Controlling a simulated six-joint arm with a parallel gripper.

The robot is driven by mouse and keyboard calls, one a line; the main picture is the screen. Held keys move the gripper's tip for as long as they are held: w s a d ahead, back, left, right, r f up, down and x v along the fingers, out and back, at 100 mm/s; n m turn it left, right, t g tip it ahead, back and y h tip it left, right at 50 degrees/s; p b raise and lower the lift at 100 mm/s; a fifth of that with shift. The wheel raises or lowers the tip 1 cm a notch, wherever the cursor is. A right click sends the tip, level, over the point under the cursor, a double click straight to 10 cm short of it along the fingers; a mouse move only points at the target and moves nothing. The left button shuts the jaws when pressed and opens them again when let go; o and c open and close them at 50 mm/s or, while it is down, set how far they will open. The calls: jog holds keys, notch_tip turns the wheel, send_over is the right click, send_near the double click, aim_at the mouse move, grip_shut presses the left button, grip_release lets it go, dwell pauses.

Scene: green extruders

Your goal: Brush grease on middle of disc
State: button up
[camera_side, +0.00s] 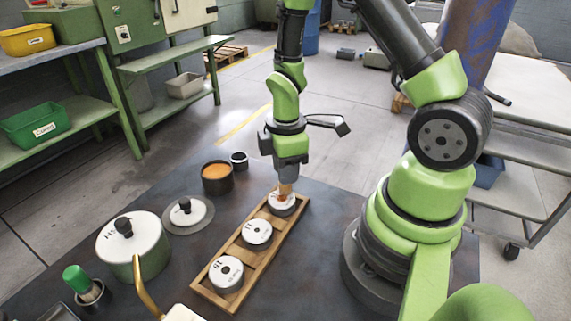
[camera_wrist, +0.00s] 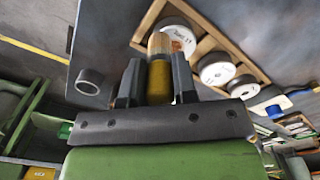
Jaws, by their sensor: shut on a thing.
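My gripper (camera_side: 288,172) points down over the far end of a wooden tray (camera_side: 203,292). It is shut on a brush (camera_side: 284,190), whose yellow handle and pale bristles (camera_wrist: 159,43) show between the fingers in the wrist view. The orange-brown brush tip is at the top of the far white disc (camera_side: 276,207), near its middle; I cannot tell whether it touches. A dark pot of orange grease (camera_side: 216,172) stands left of the tray.
A small dark cup (camera_side: 239,160) stands behind the grease pot. A knobbed lid (camera_side: 188,212), a lidded white-and-green pot (camera_side: 134,243) and a green-handled brush in a holder (camera_side: 86,283) are on the left. A gold curved handle (camera_side: 147,290) is near the front.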

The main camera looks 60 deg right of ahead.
jog(key=shift+s+a+r, duration=0.1)
jog(key=shift+s+a, duration=0.1)
jog(key=shift+a, duration=1.8)
jog(key=shift+w+d, duration=0.2)
jog(key=shift+d, duration=1.85)
jog(key=shift+r, duration=2.9)
jog(key=shift+r, duration=1.5)
